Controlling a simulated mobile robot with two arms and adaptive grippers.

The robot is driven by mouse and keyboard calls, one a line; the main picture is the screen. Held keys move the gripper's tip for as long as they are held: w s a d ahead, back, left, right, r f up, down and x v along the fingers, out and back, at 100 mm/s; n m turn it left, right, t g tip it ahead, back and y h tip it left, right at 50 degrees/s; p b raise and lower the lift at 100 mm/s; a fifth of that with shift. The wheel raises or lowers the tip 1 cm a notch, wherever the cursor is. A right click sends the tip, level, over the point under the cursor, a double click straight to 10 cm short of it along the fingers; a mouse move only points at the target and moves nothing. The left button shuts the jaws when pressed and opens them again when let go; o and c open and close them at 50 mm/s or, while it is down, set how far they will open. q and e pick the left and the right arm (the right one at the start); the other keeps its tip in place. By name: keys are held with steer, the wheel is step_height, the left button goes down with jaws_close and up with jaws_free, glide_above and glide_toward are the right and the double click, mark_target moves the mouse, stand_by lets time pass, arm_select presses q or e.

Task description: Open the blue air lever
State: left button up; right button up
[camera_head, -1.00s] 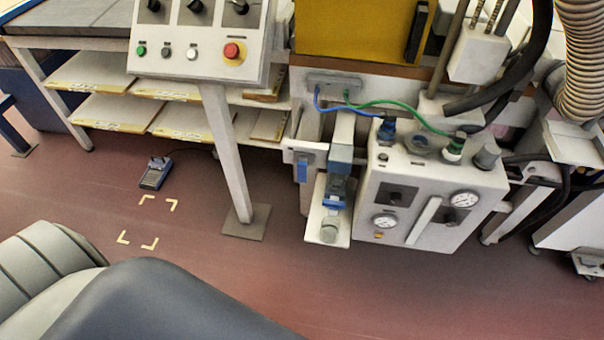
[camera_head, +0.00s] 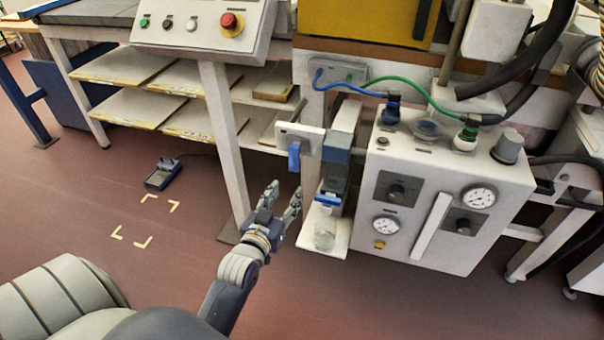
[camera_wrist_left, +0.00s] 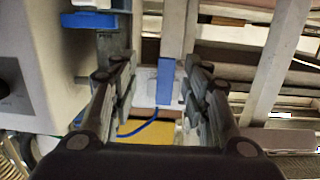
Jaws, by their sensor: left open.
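The blue air lever (camera_head: 294,157) hangs down on a white plate (camera_head: 300,137), left of the grey control box. My left gripper (camera_head: 283,196) is open and empty, below and slightly left of the lever in the head view, its fingers pointing up towards it. In the left wrist view the lever (camera_wrist_left: 164,82) shows between the two open fingers, slightly right of the middle. I see no finger touching it. My right gripper is in neither view.
A filter unit with a blue band (camera_head: 328,200) and clear bowl hangs just right of the gripper. The control box (camera_head: 430,240) with gauges stands beyond it. A panel post (camera_head: 222,140) is to the left. Blue and green hoses run above.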

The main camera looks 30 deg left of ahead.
mark_target(293, 158)
arm_select(q)
step_height(293, 158, up, 5)
steer(key=t+y, duration=0.1)
steer(key=x, duration=0.3)
steer(key=b+x, duration=0.1)
steer(key=x, duration=0.2)
steer(key=b+x, duration=0.1)
steer(key=x, duration=0.2)
steer(key=shift+s+a+f, duration=0.1)
steer(key=shift+a, duration=0.25)
steer(key=shift+w+a, duration=0.2)
steer(key=shift+w, duration=0.5)
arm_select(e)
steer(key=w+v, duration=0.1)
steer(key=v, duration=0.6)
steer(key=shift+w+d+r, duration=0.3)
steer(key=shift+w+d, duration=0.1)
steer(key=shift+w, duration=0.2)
arm_select(q)
jaws_close()
